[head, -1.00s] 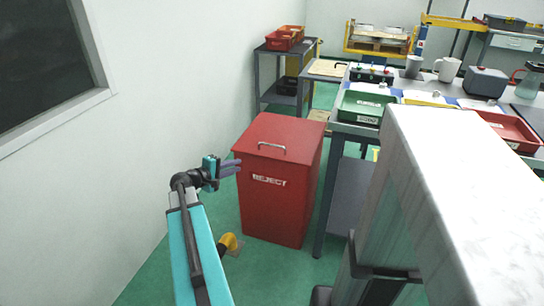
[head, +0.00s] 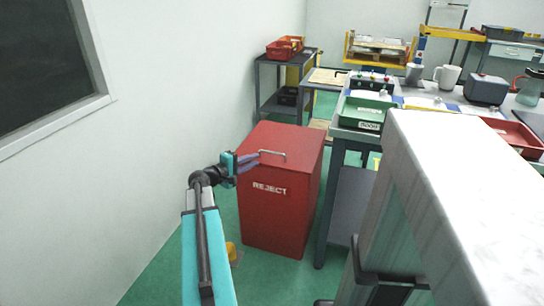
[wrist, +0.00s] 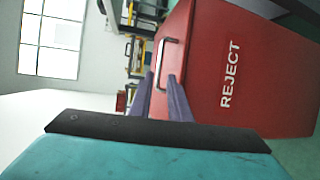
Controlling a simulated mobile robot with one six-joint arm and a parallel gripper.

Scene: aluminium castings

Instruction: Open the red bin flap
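The red bin (head: 283,212) stands on the green floor, with REJECT in white on its front. Its sloped flap (head: 285,137) is down and carries a metal bar handle (head: 272,154) near the front edge. My gripper (head: 257,161) is at the upper left of the bin's front, close to the handle's left end. In the wrist view the purple fingers (wrist: 160,75) are apart with nothing between them. The handle (wrist: 164,62) appears just beyond the fingertips, in line with the gap. I cannot tell whether the fingers touch it.
A workbench with a green tray (head: 363,112) stands right of the bin. A pale surface (head: 470,180) fills the right foreground. The white wall (head: 190,90) is on the left. A grey shelf cart with red bins (head: 285,48) stands behind.

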